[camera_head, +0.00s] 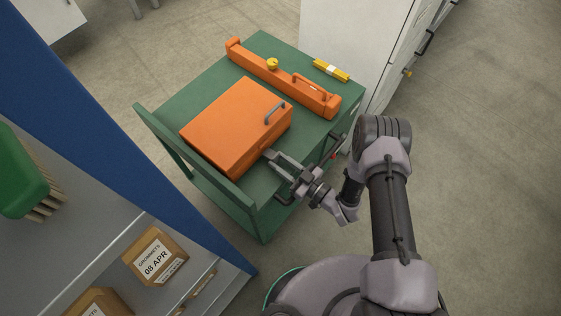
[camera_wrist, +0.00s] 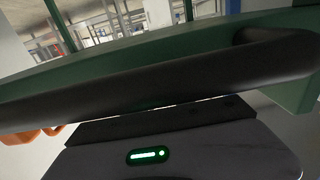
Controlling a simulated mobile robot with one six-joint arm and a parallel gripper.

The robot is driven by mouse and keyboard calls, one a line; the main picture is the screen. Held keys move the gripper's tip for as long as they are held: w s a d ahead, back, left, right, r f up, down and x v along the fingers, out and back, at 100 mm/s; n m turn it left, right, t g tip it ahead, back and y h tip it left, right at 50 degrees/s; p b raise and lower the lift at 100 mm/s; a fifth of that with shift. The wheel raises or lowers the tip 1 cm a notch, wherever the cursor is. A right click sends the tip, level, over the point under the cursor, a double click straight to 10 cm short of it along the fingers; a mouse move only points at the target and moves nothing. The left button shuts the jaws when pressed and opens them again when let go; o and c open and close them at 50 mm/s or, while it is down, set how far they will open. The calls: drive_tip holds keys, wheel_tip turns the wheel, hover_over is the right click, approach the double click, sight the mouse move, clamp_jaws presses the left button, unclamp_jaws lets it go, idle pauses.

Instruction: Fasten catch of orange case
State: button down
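A long orange case (camera_head: 285,80) lies behind, with a yellow tape roll (camera_head: 272,64) on it. A yellow level-like item (camera_head: 331,70) lies at the cart's far corner. A dark bar (camera_wrist: 150,85) crosses close before the wrist camera. A blue-framed shelf (camera_head: 130,150) stands at left.

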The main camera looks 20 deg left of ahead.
sight(278, 154)
drive_tip(key=shift+r, duration=0.15)
